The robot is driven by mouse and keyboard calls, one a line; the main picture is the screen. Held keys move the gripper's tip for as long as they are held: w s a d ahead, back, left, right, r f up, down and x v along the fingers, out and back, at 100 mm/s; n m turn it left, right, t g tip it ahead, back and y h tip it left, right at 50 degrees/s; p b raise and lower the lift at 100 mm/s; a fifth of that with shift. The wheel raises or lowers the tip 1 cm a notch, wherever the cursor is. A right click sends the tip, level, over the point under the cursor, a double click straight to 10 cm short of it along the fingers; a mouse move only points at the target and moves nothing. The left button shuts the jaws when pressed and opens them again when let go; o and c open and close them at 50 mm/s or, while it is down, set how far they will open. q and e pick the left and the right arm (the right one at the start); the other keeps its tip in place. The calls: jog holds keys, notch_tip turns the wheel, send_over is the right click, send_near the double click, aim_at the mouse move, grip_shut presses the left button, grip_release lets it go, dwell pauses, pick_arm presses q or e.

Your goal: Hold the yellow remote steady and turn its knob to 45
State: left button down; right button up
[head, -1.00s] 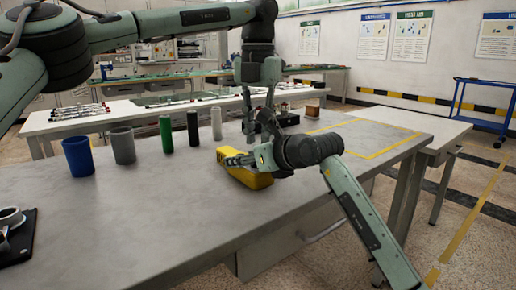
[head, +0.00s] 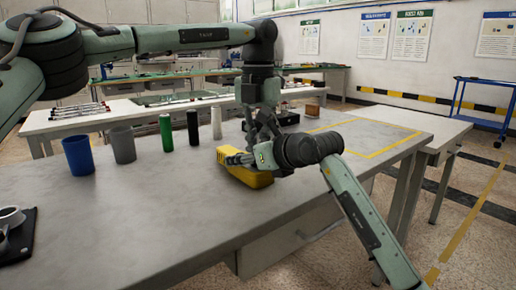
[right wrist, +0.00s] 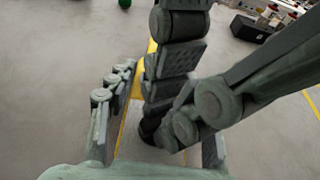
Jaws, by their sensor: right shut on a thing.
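The yellow remote (head: 250,178) lies on the grey table near its right part. My right gripper (head: 238,159) reaches in from the right and is shut on the remote. In the right wrist view the remote (right wrist: 148,62) shows as a narrow yellow strip, mostly covered by my grippers. My left gripper (head: 262,143) points down over the remote, close above its far side. Its fingertips are hard to make out, so its opening is unclear. The knob and its setting are hidden behind the grippers.
A blue cup (head: 78,156), a grey cup (head: 122,145), and green (head: 166,133), black (head: 192,128) and white (head: 216,124) cylinders stand at the back left. A black box (head: 287,117) is behind the left gripper.

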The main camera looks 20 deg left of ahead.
pick_arm(q)
jog(key=shift+m, duration=0.8)
jog(key=c, duration=1.9)
grip_release()
notch_tip(320, 180, up, 12)
